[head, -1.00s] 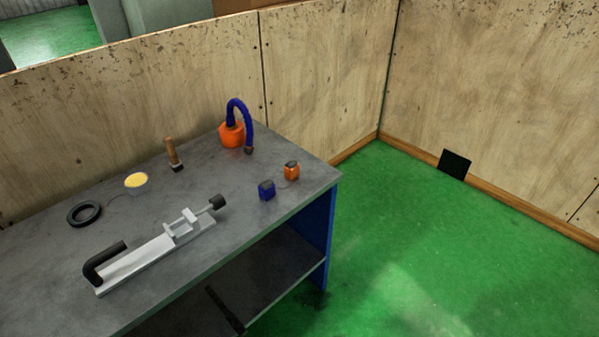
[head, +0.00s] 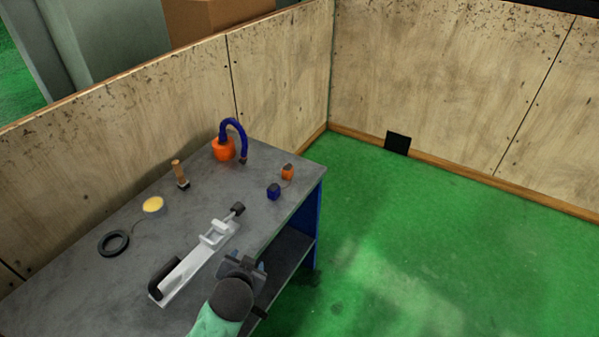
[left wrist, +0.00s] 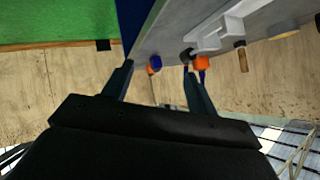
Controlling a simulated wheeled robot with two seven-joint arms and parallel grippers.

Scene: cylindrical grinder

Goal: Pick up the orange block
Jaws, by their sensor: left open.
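The orange block (head: 287,171), with a dark top, sits on the grey workbench (head: 200,195) near its far right corner. A small blue block (head: 273,191) sits just in front of it, with a thin dark cord by them. My left gripper (head: 243,262) is open and empty at the bench's front edge, well short of the blocks. In the left wrist view, the blue block (left wrist: 155,61) and a bit of the orange block (left wrist: 150,71) appear beyond and between the spread fingers (left wrist: 158,68). My right gripper is not in view.
A grey vise-like fixture (head: 195,262) lies left of my gripper. Behind it are a black ring (head: 113,243), a yellow disc (head: 153,204), a wooden-handled tool (head: 179,172) and an orange pot with blue hose (head: 223,149). Green floor is free on the right.

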